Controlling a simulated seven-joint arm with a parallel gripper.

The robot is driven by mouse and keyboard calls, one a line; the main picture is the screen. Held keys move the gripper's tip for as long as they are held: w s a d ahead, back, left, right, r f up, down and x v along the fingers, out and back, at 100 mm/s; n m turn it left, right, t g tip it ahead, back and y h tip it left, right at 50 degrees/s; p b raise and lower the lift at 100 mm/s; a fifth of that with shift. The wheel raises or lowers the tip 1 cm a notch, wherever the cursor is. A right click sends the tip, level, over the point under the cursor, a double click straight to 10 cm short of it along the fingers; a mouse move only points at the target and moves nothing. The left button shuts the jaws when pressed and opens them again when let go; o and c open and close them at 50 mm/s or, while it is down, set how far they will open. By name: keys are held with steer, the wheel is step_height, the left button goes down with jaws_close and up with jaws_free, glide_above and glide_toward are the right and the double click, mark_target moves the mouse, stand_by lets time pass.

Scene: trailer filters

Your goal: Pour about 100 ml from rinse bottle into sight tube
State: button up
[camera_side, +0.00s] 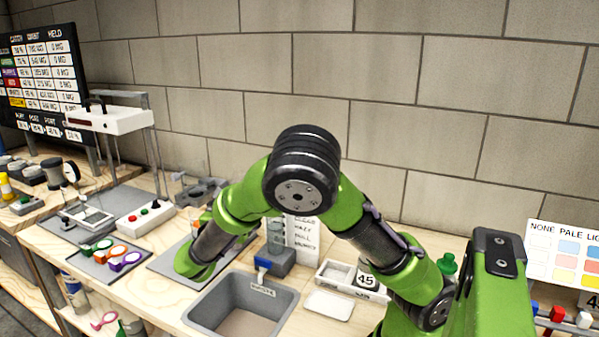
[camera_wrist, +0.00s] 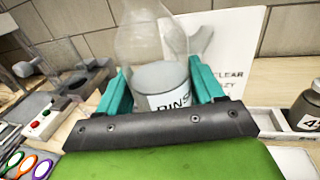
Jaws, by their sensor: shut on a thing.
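The rinse bottle (camera_wrist: 165,82) is clear with a white label reading "RINS", and it looks roughly upright in the wrist view. My gripper (camera_wrist: 162,92) is shut on it, with one teal finger on each side. In the side view my arm hides the gripper and most or all of the bottle. What looks like the sight tube (camera_side: 276,235) is a clear upright tube in a grey block with a blue tap, behind the sink and right of my gripper end. I cannot make out the tube in the wrist view.
A grey sink (camera_side: 205,299) lies in front of the tube. A card with words (camera_side: 303,240) stands behind the tube. Colored rings (camera_side: 112,253) and a white-topped stand (camera_side: 110,120) are at the left.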

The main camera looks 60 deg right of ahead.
mark_target(238, 171)
step_height(238, 171, up, 12)
steer(key=shift+f, duration=0.2)
steer(key=w+d+r+m+g, duration=0.3)
steer(key=d+r+m+g, duration=0.35)
steer(key=g, duration=0.35)
steer(key=w+d+f+m+g+y, duration=0.1)
steer(key=w+f, duration=0.1)
steer(key=f, duration=0.7)
steer(key=w+d+f+m+g+y, duration=0.1)
steer(key=w+d+f+g, duration=0.1)
steer(key=f, duration=0.6)
steer(key=shift+w+d+f+y, duration=0.2)
steer(key=shift+w+f+y, duration=0.1)
steer(key=shift+w+f, duration=0.05)
steer(key=shift+f+m, duration=0.1)
steer(key=shift+m, duration=0.35)
steer(key=shift+s+r+m+t+y, duration=0.15)
steer(key=shift+r+m+t+y, duration=0.35)
steer(key=shift+r+m+t, duration=0.45)
steer(key=shift+s+r+m+t+y, duration=0.2)
steer(key=shift+r+m+t+y, duration=0.3)
steer(key=shift+r+m, duration=0.45)
steer(key=shift+s+r+m+t+y, duration=0.15)
steer(key=shift+r+m+t+y, duration=0.45)
steer(key=shift+m, duration=0.6)
